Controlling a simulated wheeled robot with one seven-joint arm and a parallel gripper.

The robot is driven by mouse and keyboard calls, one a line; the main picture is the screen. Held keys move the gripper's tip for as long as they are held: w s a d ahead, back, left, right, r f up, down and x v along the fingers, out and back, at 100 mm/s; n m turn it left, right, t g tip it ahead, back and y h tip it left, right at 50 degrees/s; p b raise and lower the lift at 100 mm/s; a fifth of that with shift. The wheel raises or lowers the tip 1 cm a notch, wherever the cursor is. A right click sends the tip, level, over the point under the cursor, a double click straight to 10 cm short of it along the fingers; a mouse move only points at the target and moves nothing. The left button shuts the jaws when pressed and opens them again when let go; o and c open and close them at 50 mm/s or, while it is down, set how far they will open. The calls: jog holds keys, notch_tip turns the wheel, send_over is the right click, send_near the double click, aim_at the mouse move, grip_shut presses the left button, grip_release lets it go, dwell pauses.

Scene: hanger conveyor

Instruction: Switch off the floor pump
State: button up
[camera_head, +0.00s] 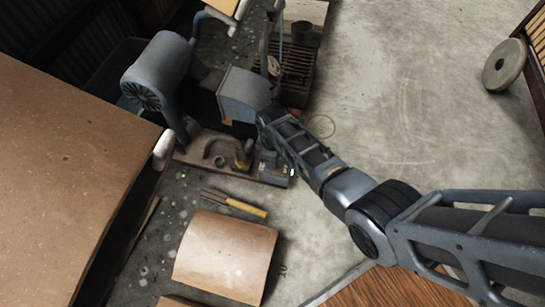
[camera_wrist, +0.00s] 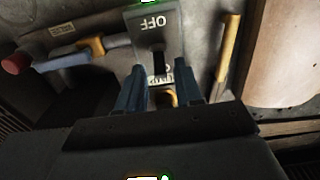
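In the wrist view a grey switch plate (camera_wrist: 170,38) marked OFF stands in front of my gripper (camera_wrist: 180,80). The lettering looks upside down there, and a dark slot runs below it. A small green light glows at the plate's top edge. A second label lower down is partly hidden. My gripper is open, its two blue fingers apart, one on each side of the plate's lower part. I cannot tell whether they touch it. In the head view a small grey box with a green glint (camera_head: 291,172) sits at the right end of a low base (camera_head: 215,150).
A yellow-handled tool (camera_head: 245,207) lies beside a curved brown sheet (camera_head: 226,256). A large brown top (camera_head: 70,170) is on the left; concrete floor at right is open.

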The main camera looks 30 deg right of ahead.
grip_shut()
jog(key=shift+s, duration=0.1)
jog(key=shift+s+d+r+t+y+p, duration=0.1)
jog(key=shift+s+d+t+y+p, duration=0.4)
jog(key=shift+t+y+p, duration=0.35)
jog(key=shift+s+d+t+y, duration=0.25)
jog(key=shift+d+t+y, duration=0.05)
jog(key=shift+t+y, duration=0.25)
jog(key=t+y+b, duration=0.1)
jog(key=f+b, duration=0.1)
jog(key=shift+s+d+t+y+b, duration=0.3)
jog(key=shift+s+d+t+y, duration=0.1)
jog(key=shift+s+d+f+t+y+b, duration=0.1)
jog(key=shift+s+d+t+y+b, duration=0.15)
jog(key=shift+t+y+b, duration=0.45)
jog(key=shift+s+d+t+y+b, duration=0.2)
jog(key=shift+t+y+b, duration=0.3)
jog(key=shift+b, duration=0.35)
jog(key=shift+o, duration=0.7)
grip_release()
